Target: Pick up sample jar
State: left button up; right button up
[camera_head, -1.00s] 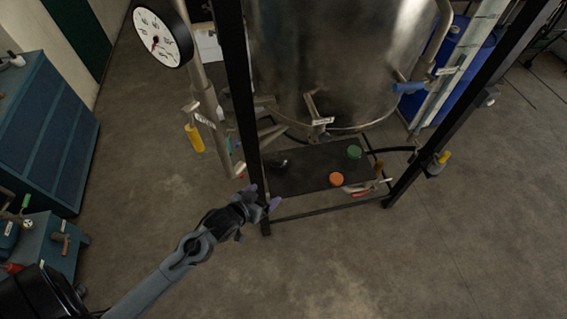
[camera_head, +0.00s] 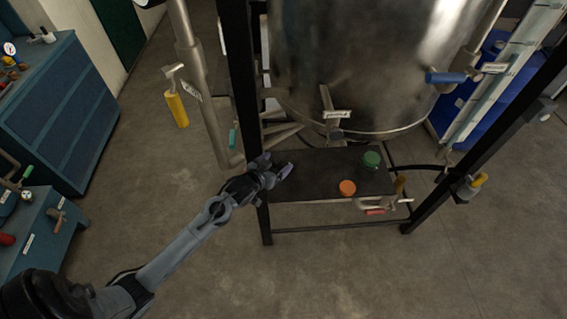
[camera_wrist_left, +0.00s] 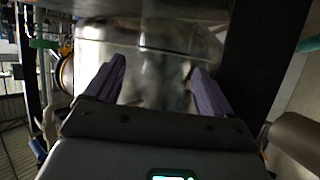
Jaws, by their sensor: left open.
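In the head view the gripper covers that spot. A green-lidded jar (camera_head: 371,160) and an orange-topped item (camera_head: 347,188) stand farther right on the shelf. My right gripper is not in view.
A large steel tank (camera_head: 360,60) hangs above the shelf. Black frame posts (camera_head: 240,90) stand at left and right (camera_head: 480,140). A red-handled valve (camera_head: 376,211) sits at the shelf's front right. A yellow-handled pipe (camera_head: 176,109) stands left. The floor in front is clear.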

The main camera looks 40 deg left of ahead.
aim_at(280, 160)
pick_arm(q)
jog(key=shift+b+x, duration=0.3)
jog(key=shift+x, duration=2.6)
jog(key=shift+a, duration=0.15)
jog(key=shift+c, duration=0.2)
jog(key=c, duration=0.7)
jog(key=shift+c, duration=0.5)
jog(key=shift+r, duration=0.1)
